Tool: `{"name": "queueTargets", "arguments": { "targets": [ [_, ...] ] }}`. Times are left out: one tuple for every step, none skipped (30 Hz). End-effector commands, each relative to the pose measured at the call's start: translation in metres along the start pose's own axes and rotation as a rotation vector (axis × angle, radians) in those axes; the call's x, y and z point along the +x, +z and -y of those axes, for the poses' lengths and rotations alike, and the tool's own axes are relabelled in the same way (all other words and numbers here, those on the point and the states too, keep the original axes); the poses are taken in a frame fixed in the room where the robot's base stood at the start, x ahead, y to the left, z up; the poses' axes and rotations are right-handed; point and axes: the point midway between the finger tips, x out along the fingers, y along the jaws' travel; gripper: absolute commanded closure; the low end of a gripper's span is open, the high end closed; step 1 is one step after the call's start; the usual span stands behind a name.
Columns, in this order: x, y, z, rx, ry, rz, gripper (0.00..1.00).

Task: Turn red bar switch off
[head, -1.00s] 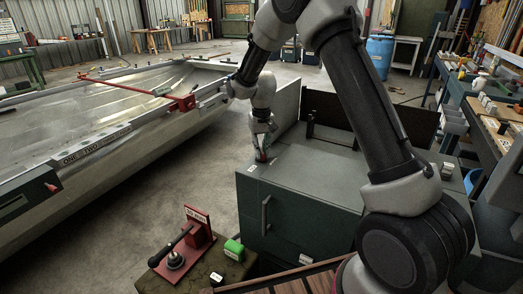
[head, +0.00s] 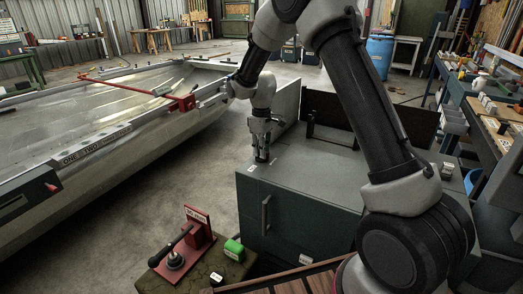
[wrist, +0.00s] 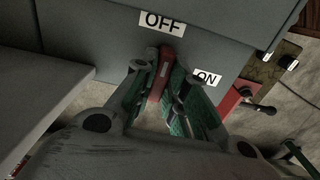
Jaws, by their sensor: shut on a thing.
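The red bar switch (wrist: 170,62) shows in the wrist view between my gripper's fingers, at the edge of the grey-green cabinet top. Its visible end lies just below the white OFF label (wrist: 163,22); the ON label (wrist: 207,78) is to its right, partly behind a finger. My gripper (wrist: 158,88) is shut on the red bar, with green pads on either side of it.
Bare floor lies between hull and cabinet.

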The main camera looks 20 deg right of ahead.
Motion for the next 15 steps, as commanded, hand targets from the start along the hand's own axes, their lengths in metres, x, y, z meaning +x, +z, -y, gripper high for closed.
{"name": "queueTargets", "arguments": {
  "targets": [
    [-0.0009, -0.0006, -0.0005, -0.012, 0.002, -0.002, 1.00],
    [-0.0009, -0.0006, -0.0005, -0.019, 0.002, -0.002, 1.00],
    [-0.0009, -0.0007, -0.0005, -0.025, 0.002, -0.002, 1.00],
    [-0.0009, -0.0007, -0.0005, -0.029, 0.002, -0.002, 1.00],
    [-0.0009, -0.0007, -0.0006, -0.033, 0.002, -0.002, 1.00],
    [-0.0009, -0.0007, -0.0006, -0.037, 0.002, -0.002, 1.00],
    [-0.0009, -0.0007, -0.0006, -0.039, 0.002, -0.002, 1.00],
    [-0.0009, -0.0007, -0.0006, -0.041, 0.002, -0.002, 1.00],
    [-0.0009, -0.0007, -0.0006, -0.042, 0.002, -0.002, 1.00],
    [-0.0009, -0.0007, -0.0006, -0.043, 0.002, -0.002, 1.00],
    [-0.0009, -0.0007, -0.0006, -0.043, 0.002, -0.002, 1.00],
    [-0.0009, -0.0007, -0.0006, -0.043, 0.002, -0.002, 1.00],
    [-0.0009, -0.0007, -0.0006, -0.043, 0.002, -0.002, 1.00],
    [-0.0009, -0.0007, -0.0006, -0.043, 0.002, -0.002, 1.00],
    [-0.0009, -0.0008, -0.0006, -0.043, 0.002, -0.002, 1.00]
  ]
}}
